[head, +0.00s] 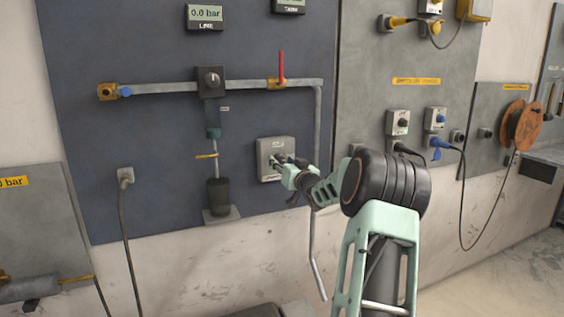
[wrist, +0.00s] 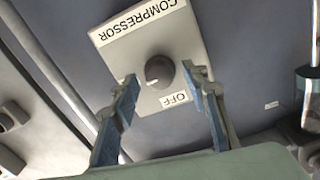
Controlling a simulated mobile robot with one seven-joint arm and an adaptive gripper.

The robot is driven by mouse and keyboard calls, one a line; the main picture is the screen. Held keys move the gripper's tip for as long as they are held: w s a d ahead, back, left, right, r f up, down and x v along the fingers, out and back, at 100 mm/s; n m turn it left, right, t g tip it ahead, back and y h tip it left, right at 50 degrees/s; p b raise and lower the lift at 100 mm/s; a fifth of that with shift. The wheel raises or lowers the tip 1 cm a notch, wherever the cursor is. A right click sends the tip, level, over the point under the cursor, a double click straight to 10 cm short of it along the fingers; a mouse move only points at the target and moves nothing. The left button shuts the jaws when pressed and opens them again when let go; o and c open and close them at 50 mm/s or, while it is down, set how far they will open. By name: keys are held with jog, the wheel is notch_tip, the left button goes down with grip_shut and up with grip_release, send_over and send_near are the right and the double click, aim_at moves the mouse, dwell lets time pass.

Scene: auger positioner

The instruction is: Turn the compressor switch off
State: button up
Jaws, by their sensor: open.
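The compressor switch box (head: 268,148) is a grey box on the dark blue panel in the head view. In the wrist view its plate (wrist: 193,45) carries an upside-down COMPRESSOR label and an OFF label. The dark round knob (wrist: 160,70) sits between these labels. A small pale mark shows on the knob's lower left side; I cannot tell its exact setting. My gripper (wrist: 163,84) is open, with one blue-padded finger on each side of the knob and visible gaps to it. In the head view my gripper (head: 287,168) is at the box and hides part of its front.
A pipe (head: 170,88) with a red-handled valve (head: 281,68) runs above the box. A vertical pipe (head: 318,130) passes just right of it, close to my arm. A regulator (head: 209,82) and filter bowl (head: 218,193) stand to the left. Sockets (head: 397,122) are further right.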

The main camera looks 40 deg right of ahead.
jog(key=shift+w+d, duration=0.1)
jog(key=shift+w, duration=0.3)
jog(key=c, duration=1.1)
jog(key=shift+n+b, duration=0.3)
jog(key=shift+b, duration=0.15)
jog(key=shift+c, duration=0.2)
jog(key=n+b, duration=0.3)
jog(key=shift+f, duration=0.15)
grip_shut()
jog(key=n+b, duration=0.4)
jog(key=n, duration=0.2)
jog(key=shift+b, duration=0.35)
jog(key=n+b, duration=0.3)
jog(key=n, duration=0.2)
jog(key=shift+n, duration=0.4)
jog(key=shift+r+n+b, duration=0.2)
jog(key=shift+n+b, duration=0.6)
jog(key=shift+n, duration=0.5)
jog(key=shift+r+n+t, duration=0.1)
jog(key=shift+n+t, duration=0.2)
